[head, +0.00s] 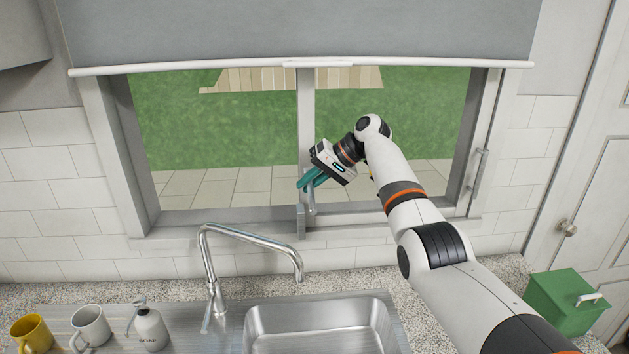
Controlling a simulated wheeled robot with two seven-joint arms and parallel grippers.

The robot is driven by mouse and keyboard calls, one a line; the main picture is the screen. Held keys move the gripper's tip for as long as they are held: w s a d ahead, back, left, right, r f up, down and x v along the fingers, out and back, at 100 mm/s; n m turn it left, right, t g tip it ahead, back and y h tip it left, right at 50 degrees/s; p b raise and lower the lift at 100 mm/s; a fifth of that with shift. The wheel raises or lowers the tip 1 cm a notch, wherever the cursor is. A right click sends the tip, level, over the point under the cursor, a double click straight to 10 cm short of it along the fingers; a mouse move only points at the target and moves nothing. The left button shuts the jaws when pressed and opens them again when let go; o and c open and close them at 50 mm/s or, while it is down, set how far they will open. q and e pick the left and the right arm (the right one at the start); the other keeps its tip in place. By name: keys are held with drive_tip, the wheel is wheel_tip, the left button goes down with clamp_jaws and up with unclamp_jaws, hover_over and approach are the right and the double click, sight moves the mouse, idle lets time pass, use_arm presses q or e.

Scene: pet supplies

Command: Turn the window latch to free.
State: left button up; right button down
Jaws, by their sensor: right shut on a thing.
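The window latch (311,200) is a grey metal handle on the window's middle post, just above the sill. Its lower part shows below my gripper, and its upper part is hidden. My right gripper (304,185) has teal fingers and is at the middle post, shut on the latch. My right arm comes in from the lower right and reaches across the right pane. My left gripper is not in view.
A tall metal faucet (245,237) stands in front of the window beside the steel sink (318,306). A yellow mug (31,333), a white mug (91,325) and a soap bottle (149,327) stand at lower left. A green box (566,303) is at lower right. A grey blind (300,30) hangs above.

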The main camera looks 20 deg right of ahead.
drive_tip(key=shift+r, duration=0.1)
drive_tip(key=c, duration=1.8)
unclamp_jaws()
drive_tip(key=shift+o, duration=0.4)
drive_tip(key=shift+d+r+b, duration=0.15)
drive_tip(key=shift+d+b, duration=0.1)
drive_tip(key=shift+b, duration=0.15)
drive_tip(key=b+v, duration=0.4)
drive_tip(key=v, duration=0.7)
drive_tip(key=shift+r+b, duration=0.2)
drive_tip(key=shift+b, duration=0.15)
